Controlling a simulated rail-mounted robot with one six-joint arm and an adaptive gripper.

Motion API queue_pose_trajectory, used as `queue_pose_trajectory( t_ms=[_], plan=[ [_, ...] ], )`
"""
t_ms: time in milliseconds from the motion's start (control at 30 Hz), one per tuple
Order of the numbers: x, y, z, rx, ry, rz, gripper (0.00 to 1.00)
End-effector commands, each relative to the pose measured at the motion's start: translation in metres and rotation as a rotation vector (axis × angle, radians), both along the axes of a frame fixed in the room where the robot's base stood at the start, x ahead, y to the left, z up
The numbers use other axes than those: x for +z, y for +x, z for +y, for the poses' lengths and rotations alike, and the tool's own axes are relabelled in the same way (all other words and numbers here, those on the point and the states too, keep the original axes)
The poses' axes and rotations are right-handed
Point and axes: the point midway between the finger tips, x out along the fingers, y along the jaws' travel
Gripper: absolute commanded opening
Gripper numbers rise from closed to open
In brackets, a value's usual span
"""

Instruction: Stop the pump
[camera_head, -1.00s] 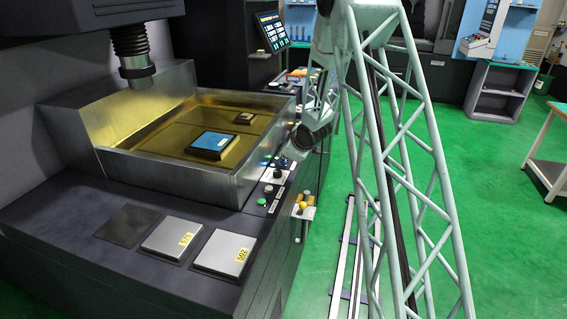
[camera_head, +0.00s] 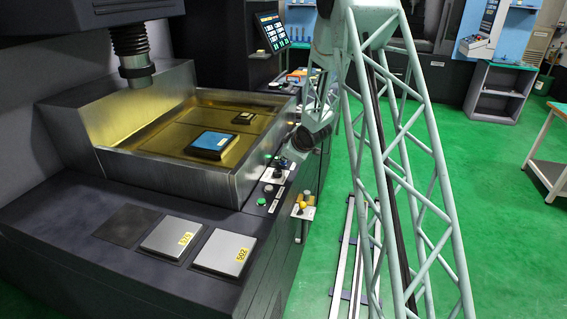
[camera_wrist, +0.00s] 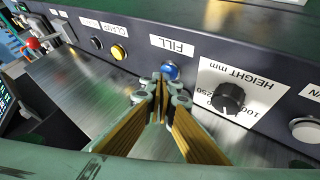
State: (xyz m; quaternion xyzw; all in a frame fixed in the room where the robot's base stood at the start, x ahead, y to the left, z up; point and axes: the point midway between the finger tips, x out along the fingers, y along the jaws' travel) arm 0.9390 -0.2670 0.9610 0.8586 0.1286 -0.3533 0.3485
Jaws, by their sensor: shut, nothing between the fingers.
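My gripper (camera_wrist: 160,82) is shut and empty, its fingertips beside the blue button (camera_wrist: 170,70) under the label FILL (camera_wrist: 172,45). The tips overlap the button's lower edge in the wrist view; I cannot tell whether they touch it. No label that I can read says pump. In the head view the end of my arm (camera_head: 305,138) hangs over the control strip at the tank's right side. The tank (camera_head: 165,178) holds yellowish liquid around a blue-topped block (camera_head: 212,142).
A black knob (camera_wrist: 228,97) marked HEIGHT mm is right of the blue button, then a pale round button (camera_wrist: 305,130). A yellow button (camera_wrist: 119,52), a dark one (camera_wrist: 96,43) and a red-topped control (camera_wrist: 33,44) lie left. Plates 579 (camera_head: 172,237) and 502 (camera_head: 222,253) lie in front.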

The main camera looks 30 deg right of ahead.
Motion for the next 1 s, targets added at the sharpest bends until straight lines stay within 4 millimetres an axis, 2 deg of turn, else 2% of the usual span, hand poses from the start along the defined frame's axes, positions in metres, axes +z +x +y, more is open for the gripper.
queue_pose_trajectory(
  t_ms=[533, 1000],
  plan=[
    [-0.001, 0.000, 0.000, 0.000, 0.000, 0.001, 0.00],
    [0.014, 0.000, 0.000, -0.001, 0.000, 0.001, 0.00]
  ],
)
